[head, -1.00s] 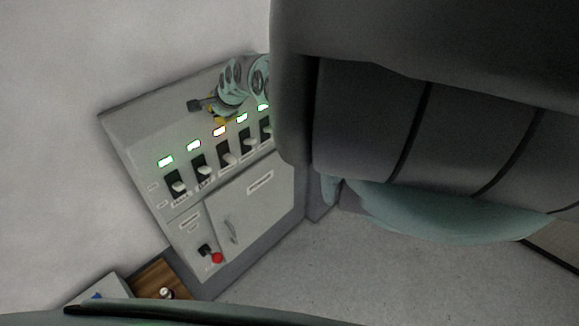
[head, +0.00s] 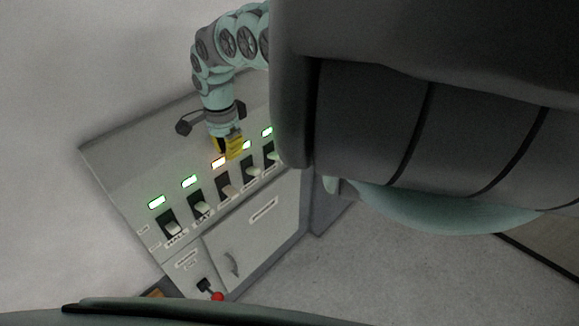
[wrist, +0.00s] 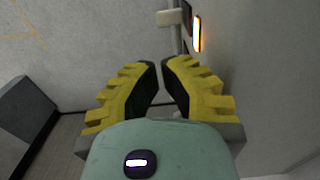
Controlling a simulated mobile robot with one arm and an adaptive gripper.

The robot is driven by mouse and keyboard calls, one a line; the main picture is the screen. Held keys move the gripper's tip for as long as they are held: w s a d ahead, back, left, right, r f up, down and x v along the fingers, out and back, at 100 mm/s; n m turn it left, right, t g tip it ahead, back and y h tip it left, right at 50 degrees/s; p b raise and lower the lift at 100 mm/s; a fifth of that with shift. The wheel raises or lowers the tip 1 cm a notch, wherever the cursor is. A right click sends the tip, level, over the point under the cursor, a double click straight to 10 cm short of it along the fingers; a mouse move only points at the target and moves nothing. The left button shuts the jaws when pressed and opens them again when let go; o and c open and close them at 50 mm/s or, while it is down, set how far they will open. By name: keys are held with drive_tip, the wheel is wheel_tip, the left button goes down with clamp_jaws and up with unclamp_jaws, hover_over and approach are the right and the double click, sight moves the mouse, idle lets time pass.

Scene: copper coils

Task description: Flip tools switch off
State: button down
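A grey panel (head: 125,165) carries a row of several rocker switches, each with a lit indicator above it. The first two labels seem to read HALL and BAY; I cannot read which switch is tools. The third switch (head: 227,187) has an orange light (head: 218,162); the other visible lights are green. My gripper (head: 229,150) is over the panel near the orange light, partly covering that area. In the wrist view, its yellow fingers (wrist: 161,63) nearly meet at the tips, with nothing between them. A pale switch lever (wrist: 168,18) and the orange light (wrist: 196,34) lie beyond the tips.
Below the switches is a cabinet door (head: 240,235) with a handle. A red knob (head: 218,296) sits at its lower left. My own arm and body block the right side of the head view. Grey floor (head: 300,265) is open below.

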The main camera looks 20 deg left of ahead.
drive_tip(key=b, duration=0.8)
approach(237, 192)
wheel_tip(237, 192, down, 8)
drive_tip(key=shift+f, duration=0.15)
drive_tip(key=shift+a+f, duration=0.1)
